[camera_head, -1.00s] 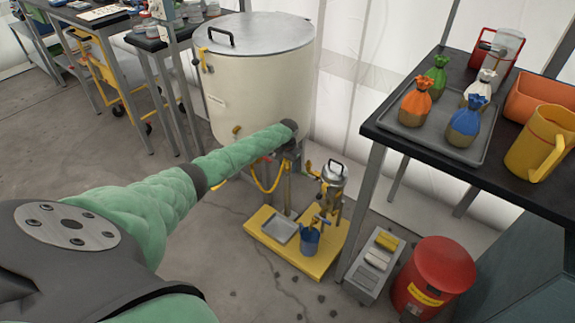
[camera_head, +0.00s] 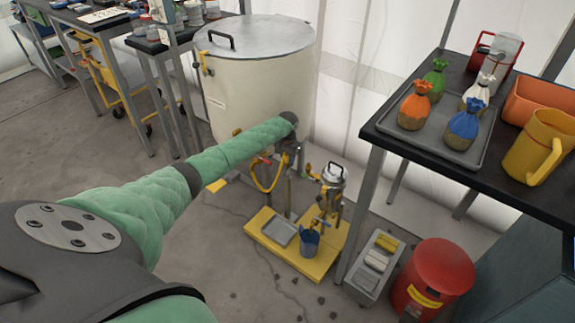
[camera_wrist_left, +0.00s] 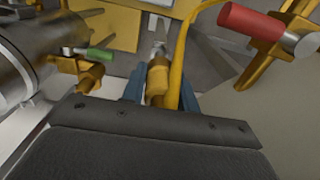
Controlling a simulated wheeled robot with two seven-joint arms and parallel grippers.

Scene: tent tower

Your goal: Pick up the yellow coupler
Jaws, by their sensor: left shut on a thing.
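The yellow coupler (camera_wrist_left: 157,82) shows in the left wrist view, upright in the picture, between the two blue fingers of my left gripper (camera_wrist_left: 160,92). The fingers are shut on it. A yellow hose (camera_wrist_left: 178,50) runs close along its right side. In the head view my left gripper (camera_head: 289,152) is in front of the lower right part of the big cream tank, and the coupler is too small and covered to make out there. My right gripper is in neither view.
The big cream tank (camera_head: 255,90) stands behind my left arm. Below is a yellow base (camera_head: 313,265) with a small steel pot (camera_head: 333,175) and a blue bucket (camera_head: 309,241). A black table (camera_head: 440,150) and a red bin (camera_head: 440,270) stand at right.

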